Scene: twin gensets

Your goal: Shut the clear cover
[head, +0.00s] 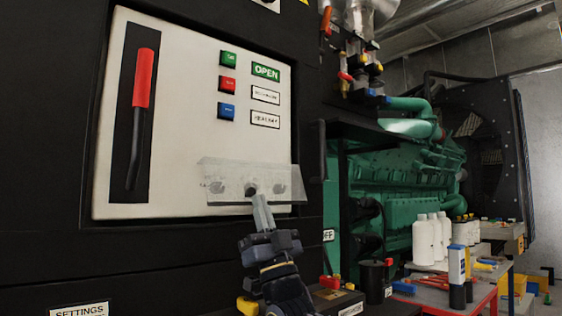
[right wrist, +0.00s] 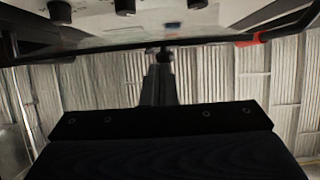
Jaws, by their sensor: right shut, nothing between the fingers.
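The clear cover (head: 225,175) is a see-through plate on the lower part of the white control panel (head: 180,120). It appears to stand out from the panel at a tilt, with dark round knobs showing through or behind it. My right gripper (head: 262,208) is shut and empty, its fingertips at the cover's lower middle edge. I cannot tell whether they touch it. In the right wrist view the shut fingers (right wrist: 160,82) point toward a small dark knob (right wrist: 165,54) below the panel's underside. My left gripper is not in view.
A red-handled lever (head: 144,80) is at the panel's left. Green, red and blue buttons (head: 228,85) sit above the cover. A black handle (head: 313,150) stands just right of the panel. A green engine (head: 400,175) and a cluttered red table (head: 440,292) are farther right.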

